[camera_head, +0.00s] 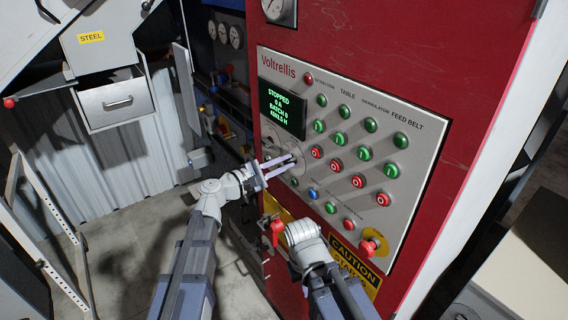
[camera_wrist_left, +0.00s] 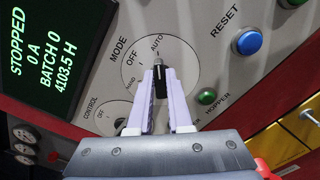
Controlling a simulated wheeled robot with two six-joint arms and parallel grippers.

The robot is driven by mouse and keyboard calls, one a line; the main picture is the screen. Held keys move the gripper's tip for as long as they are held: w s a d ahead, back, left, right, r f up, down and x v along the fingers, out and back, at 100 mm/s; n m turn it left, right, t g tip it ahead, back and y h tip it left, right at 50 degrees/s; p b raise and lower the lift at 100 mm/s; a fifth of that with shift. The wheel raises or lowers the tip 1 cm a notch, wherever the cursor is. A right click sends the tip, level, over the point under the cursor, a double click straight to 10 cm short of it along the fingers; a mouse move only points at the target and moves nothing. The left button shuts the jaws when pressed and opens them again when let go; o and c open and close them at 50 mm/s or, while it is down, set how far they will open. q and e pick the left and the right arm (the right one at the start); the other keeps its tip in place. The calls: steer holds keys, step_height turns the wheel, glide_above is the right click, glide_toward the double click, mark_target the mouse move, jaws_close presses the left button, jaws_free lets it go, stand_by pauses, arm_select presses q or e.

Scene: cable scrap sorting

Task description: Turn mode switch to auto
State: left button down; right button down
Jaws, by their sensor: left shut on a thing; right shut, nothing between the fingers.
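The mode switch is a round dial on the grey control panel, marked HAND, OFF and AUTO. Its black knob (camera_wrist_left: 159,84) sits between the pale fingers of my left gripper (camera_wrist_left: 161,98), which are shut on it. The knob's far end points up toward the AUTO label (camera_wrist_left: 156,43) in the left wrist view. In the head view my left gripper (camera_head: 292,160) reaches to the panel and covers most of the dial. My right gripper (camera_head: 302,236) is low in front of the panel, away from the switch; its fingers are largely hidden by its wrist.
The panel (camera_head: 425,150) carries a display (camera_head: 282,108) reading STOPPED, several green and red buttons, and a red emergency knob (camera_head: 369,247) at lower right. A blue RESET button (camera_wrist_left: 249,42) and green HOPPER lamp (camera_wrist_left: 206,97) are close to the dial. A red handle (camera_head: 276,229) is beside my right wrist.

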stand_by(0.4)
arm_select(q)
steer(key=c, duration=0.8)
jaws_free()
steer(key=shift+c, duration=0.2)
steer(key=v, duration=0.7)
steer(key=shift+s+a, duration=0.25)
steer(key=shift+a, duration=0.05)
